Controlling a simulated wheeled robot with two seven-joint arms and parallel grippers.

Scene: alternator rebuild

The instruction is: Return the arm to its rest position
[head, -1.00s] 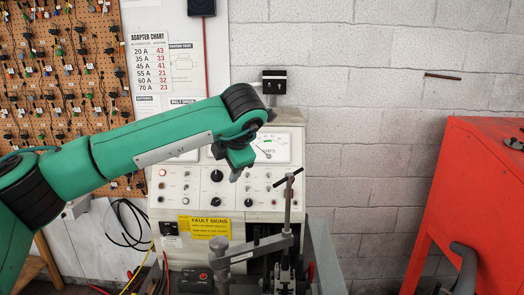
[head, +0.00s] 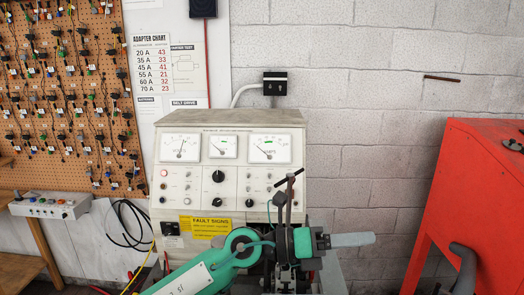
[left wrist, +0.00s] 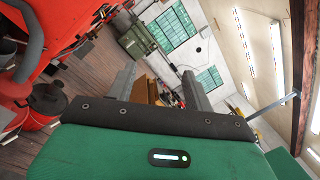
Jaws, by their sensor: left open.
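My left arm (head: 205,278), green with dark joints, comes in low from the bottom left in the head view. It crosses in front of the vise-like clamp on the test bench. My left gripper (head: 362,239) points to the right, just right of the clamp's upright post. In the left wrist view my left gripper (left wrist: 158,70) has its two grey fingers apart with nothing held between them. My right gripper is in neither view.
The test bench (head: 281,119) with dials and knobs stands behind my arm. Its T-handled clamp (head: 290,200) is close to my wrist; contact cannot be told. A red cabinet (head: 475,185) stands at the right. A grey control box (head: 45,203) sits at the left.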

